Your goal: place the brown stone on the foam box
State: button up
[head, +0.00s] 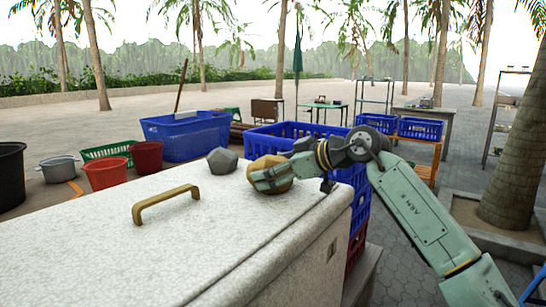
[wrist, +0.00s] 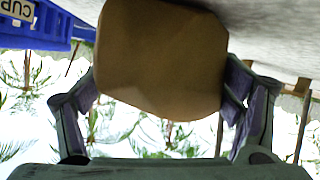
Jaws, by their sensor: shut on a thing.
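The brown stone (head: 271,172) is between the fingers of my gripper (head: 270,181), at the far right corner of the white foam box (head: 120,258). In the wrist view, the brown stone (wrist: 160,60) fills the space between both fingers of my gripper (wrist: 165,95), which touch its sides. The foam box's speckled surface (wrist: 275,30) shows beside the stone in that view. The stone is on or just above the lid; I cannot tell if it touches. The lid has a brass-coloured handle (head: 166,204).
A grey stone (head: 222,161) sits on the lid just left of the brown stone. Blue crates (head: 356,180) stand behind and beside the box. A blue tub (head: 186,137), red buckets (head: 106,173) and a grey pot (head: 59,168) stand at the left. The lid's front is clear.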

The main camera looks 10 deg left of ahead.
dwell(0.3)
jog(key=o, duration=1.8)
jog(key=shift+f, duration=0.1)
jog(key=b+v, duration=0.1)
jog(key=v, duration=1.1)
jog(key=shift+s+b, duration=0.1)
jog(key=shift+b, duration=0.2)
